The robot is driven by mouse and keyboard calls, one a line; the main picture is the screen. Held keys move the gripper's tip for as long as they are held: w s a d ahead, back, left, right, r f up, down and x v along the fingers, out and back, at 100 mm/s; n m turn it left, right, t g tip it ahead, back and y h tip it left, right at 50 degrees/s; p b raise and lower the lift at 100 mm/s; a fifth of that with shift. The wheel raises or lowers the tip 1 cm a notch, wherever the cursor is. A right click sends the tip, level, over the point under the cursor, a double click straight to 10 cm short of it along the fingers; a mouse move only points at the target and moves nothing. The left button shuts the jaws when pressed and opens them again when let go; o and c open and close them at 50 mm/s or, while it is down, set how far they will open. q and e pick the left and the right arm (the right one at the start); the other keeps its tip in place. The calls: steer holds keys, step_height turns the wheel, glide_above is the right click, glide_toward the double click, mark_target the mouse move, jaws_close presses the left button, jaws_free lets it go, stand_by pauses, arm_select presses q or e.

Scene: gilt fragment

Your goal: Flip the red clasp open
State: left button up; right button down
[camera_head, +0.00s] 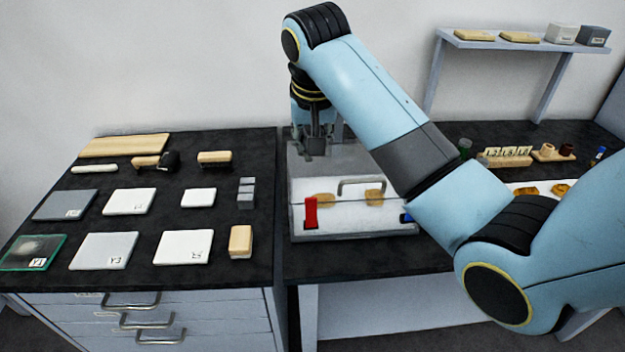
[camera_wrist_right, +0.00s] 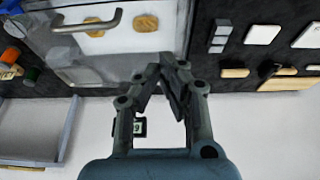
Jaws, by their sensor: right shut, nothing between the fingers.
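The red clasp (camera_head: 310,213) is at the front left corner of a clear-sided case (camera_head: 352,236) and stands upright against its front. It does not show in the wrist view. A blue clasp (camera_head: 405,218) at the case's front right is partly hidden by my right arm. The case has a grey bar handle (camera_head: 361,181) and tan pieces lying inside on white; handle and pieces also show in the wrist view. My right gripper (camera_head: 314,155) is shut and empty, above the back left of the case, behind and apart from the red clasp. My left gripper is not in view.
Left of the case, a black-topped drawer cabinet (camera_head: 135,272) holds flat tiles, brushes and a tan block (camera_head: 241,241). Right of the case are a tan rack (camera_head: 505,157) and small jars. A wall shelf (camera_head: 520,45) carries boxes. My right arm covers the right side.

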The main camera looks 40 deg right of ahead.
mark_target(311, 210)
steer(key=x, duration=0.7)
steer(key=shift+f+p, duration=0.15)
steer(key=shift+p, duration=0.2)
steer(key=shift+s+a+f+p, duration=0.15)
steer(key=shift+s+a+p, duration=0.15)
steer(key=shift+s+p, duration=0.25)
steer(key=shift+s+a+f+p, duration=0.2)
steer(key=shift+s+a+p, duration=0.15)
steer(key=shift+s+p, duration=0.15)
steer(key=shift+s+a, duration=0.3)
steer(key=shift+s, duration=0.2)
steer(key=shift+f, duration=0.1)
